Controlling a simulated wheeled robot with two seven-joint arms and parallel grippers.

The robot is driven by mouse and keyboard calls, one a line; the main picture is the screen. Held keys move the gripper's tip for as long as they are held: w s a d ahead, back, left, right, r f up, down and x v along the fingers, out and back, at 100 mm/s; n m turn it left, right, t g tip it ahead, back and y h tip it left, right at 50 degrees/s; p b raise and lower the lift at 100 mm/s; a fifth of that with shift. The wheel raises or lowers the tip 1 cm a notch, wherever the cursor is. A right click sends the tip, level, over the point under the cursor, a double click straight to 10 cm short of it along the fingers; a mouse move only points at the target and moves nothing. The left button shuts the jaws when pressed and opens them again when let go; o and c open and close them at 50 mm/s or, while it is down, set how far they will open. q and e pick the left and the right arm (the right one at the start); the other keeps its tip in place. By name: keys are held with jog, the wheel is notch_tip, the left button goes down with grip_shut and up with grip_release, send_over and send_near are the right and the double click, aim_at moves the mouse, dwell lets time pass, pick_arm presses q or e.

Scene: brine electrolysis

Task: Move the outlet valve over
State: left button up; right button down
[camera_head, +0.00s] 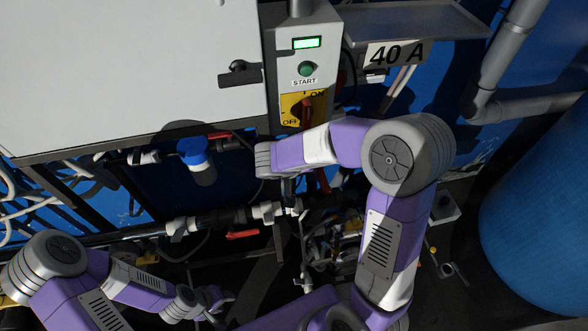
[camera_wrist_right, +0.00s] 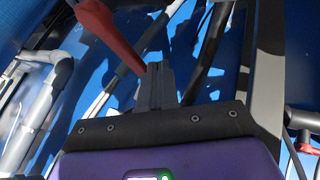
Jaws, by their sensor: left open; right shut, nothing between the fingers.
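A valve with a red lever (camera_head: 242,235) sits on the dark lower pipe in the head view. Another red lever (camera_head: 218,135) is on the upper pipe under the grey cabinet. I cannot tell by looks which is the outlet valve. My left gripper (camera_head: 218,302) is open and empty, low in the head view, away from the valves.
A switch box (camera_head: 285,65) with a green START button and a yellow ON/OFF switch (camera_head: 305,108) stands above my right gripper. A blue-capped filter (camera_head: 196,160) hangs left of it. A large blue tank (camera_head: 540,210) stands at the right. Hoses crowd the space.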

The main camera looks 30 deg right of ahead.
jog(key=shift+d, duration=0.2)
dwell(0.4)
jog(key=shift+w+d+m+b, duration=0.1)
jog(key=shift+d+m+b, duration=0.15)
jog(key=shift+m+b, duration=0.2)
